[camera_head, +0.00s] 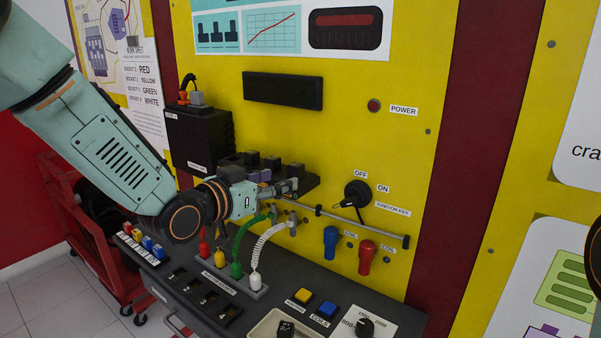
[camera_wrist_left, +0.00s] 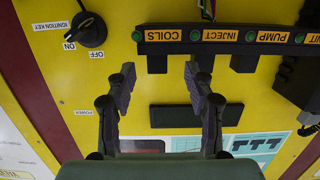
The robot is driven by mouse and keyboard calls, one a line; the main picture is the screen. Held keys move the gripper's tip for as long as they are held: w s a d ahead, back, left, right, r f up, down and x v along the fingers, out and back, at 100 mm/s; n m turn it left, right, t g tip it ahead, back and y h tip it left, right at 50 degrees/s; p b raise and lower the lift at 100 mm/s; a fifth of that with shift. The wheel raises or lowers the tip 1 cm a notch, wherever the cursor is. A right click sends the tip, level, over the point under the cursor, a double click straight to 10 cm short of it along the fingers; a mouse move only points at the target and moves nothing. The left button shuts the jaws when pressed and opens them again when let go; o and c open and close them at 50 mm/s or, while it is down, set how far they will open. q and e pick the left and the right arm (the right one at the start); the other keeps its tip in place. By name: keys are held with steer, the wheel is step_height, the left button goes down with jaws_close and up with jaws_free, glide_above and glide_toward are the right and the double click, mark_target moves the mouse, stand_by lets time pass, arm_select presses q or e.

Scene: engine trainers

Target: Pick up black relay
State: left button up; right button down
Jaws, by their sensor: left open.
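My left gripper (camera_head: 290,187) is in front of the yellow panel, at the lower edge of a dark shelf. In the left wrist view my left gripper (camera_wrist_left: 160,80) has its fingers spread, with nothing between them. Black relay-like blocks (camera_head: 252,158) stand along the shelf (camera_head: 309,184). In the wrist view, which is upside down, the blocks (camera_wrist_left: 157,64) show beside the labelled COILS, INJECT and PUMP strip (camera_wrist_left: 205,35). Another small black cube (camera_head: 286,328) sits in a white tray (camera_head: 262,332) at the bottom edge. I cannot tell which block is the black relay. My right gripper is not visible.
An ignition key switch (camera_head: 357,193) and blue (camera_head: 331,242) and red (camera_head: 367,257) coil parts are on the panel, right of my gripper. Coiled red, green and white cables (camera_head: 268,232) are below it. The console (camera_head: 180,262) carries yellow and blue buttons.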

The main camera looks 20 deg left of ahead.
mark_target(291, 172)
arm_select(q)
steer(key=shift+w+d+r, duration=0.25)
steer(key=shift+w+d, duration=0.1)
steer(key=shift+d, duration=0.15)
steer(key=x, duration=0.2)
steer(key=p+x, duration=0.1)
steer(key=x, duration=0.2)
steer(key=shift+w+a+r, duration=0.15)
steer(key=shift+w+a, duration=0.05)
steer(key=shift+w+d, duration=0.1)
steer(key=shift+w, duration=0.15)
steer(key=shift+d, duration=0.1)
steer(key=shift+s+r, duration=0.2)
steer(key=shift+w+f, duration=0.25)
steer(key=shift+w, duration=0.15)
steer(key=c, duration=0.5)
steer(key=shift+s+r, duration=0.2)
steer(key=shift+s, duration=0.1)
steer(key=c, duration=0.5)
steer(key=shift+c, duration=0.5)
steer(key=shift+w+f, duration=0.1)
steer(key=shift+w, duration=0.05)
